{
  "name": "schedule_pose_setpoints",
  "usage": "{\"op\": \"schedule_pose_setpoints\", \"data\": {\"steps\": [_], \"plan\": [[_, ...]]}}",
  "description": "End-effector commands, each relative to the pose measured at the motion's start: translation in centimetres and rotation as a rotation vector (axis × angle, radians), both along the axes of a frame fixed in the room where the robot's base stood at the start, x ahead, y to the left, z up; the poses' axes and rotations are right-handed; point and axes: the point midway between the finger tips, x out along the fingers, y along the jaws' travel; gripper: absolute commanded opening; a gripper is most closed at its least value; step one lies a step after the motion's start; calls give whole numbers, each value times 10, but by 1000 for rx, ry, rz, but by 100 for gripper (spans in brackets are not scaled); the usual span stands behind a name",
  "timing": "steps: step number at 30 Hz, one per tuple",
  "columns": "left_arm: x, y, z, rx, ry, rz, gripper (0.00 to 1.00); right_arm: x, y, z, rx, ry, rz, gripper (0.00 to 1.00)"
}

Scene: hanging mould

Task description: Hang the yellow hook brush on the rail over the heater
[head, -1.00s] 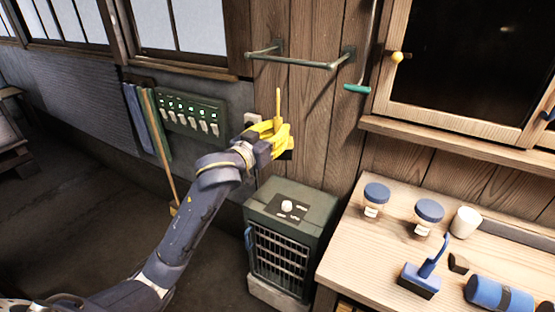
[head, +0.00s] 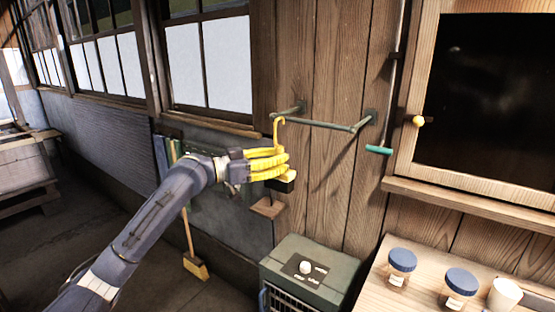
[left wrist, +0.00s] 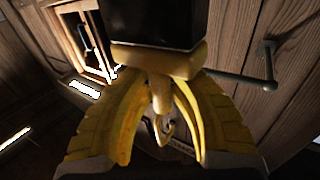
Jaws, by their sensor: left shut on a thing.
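My left gripper (head: 284,165) has yellow fingers shut on the yellow hook brush (head: 279,134). The brush's hook points up above the fingers, and its dark bristle block shows below them. In the left wrist view the brush's yellow base (left wrist: 158,62) and dark bristles fill the top middle, with the handle between the fingers. The grey-green rail (head: 325,125) is on the wooden wall over the heater (head: 312,262). The hook overlaps the rail's left end in the head view; I cannot tell whether they touch. The rail also shows in the left wrist view (left wrist: 238,78).
A green-handled rod (head: 378,150) hangs right of the rail, beside a wooden cabinet (head: 404,120). Blue-lidded jars (head: 401,266) and a white cup (head: 504,294) stand on the bench at lower right. A broom (head: 194,267) stands behind my left arm.

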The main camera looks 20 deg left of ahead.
Motion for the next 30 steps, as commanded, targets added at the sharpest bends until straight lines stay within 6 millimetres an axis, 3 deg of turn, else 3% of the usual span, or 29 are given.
{"op": "schedule_pose_setpoints", "data": {"steps": [8,30], "plan": [[2,-4,1,0,-1,-22,0,0,0,0,0,0,0,44],[50,-14,1,-1,-1,-21,0,0,0,0,0,0,0,44]]}}
